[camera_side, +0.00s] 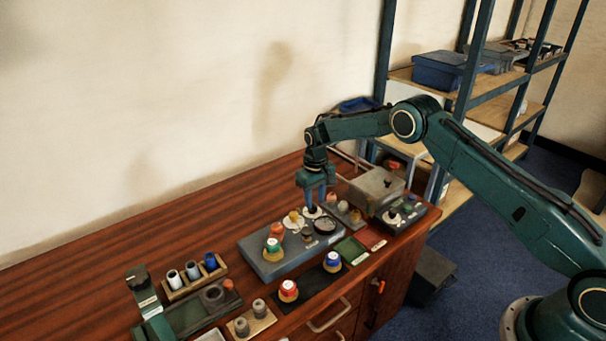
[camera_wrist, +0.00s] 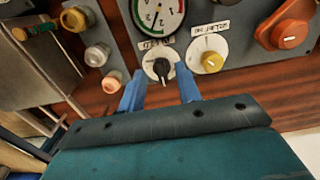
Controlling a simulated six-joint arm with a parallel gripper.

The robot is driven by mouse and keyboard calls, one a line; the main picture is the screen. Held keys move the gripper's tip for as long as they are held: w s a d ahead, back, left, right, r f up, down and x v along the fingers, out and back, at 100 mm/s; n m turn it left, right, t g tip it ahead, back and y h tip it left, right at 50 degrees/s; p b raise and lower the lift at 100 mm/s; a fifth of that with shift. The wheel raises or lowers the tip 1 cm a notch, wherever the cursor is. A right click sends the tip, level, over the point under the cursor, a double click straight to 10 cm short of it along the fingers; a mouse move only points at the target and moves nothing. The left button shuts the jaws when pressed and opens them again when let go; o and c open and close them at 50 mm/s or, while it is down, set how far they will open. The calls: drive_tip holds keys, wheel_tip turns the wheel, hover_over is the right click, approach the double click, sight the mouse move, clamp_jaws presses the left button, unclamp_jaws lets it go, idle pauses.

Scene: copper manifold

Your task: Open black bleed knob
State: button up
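The black bleed knob (camera_wrist: 162,68) sits on a round white dial below a label in the wrist view. Its pointed grip looks roughly upright in that picture. My gripper (camera_wrist: 160,75) is open, with one blue finger on each side of the knob; I cannot tell whether either touches it. In the side view my gripper (camera_side: 315,204) points down at the white dial (camera_side: 312,212) on the grey manifold panel (camera_side: 267,265), and its fingers hide the knob there.
A yellow knob (camera_wrist: 211,62) on a white dial is close to the right finger. An orange knob (camera_wrist: 289,35) is farther right. A pressure gauge (camera_wrist: 157,12) lies just beyond the black knob. Several round fittings (camera_wrist: 97,54) stand to the left.

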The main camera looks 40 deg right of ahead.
drive_tip(key=shift+f, duration=1.15)
clamp_jaws()
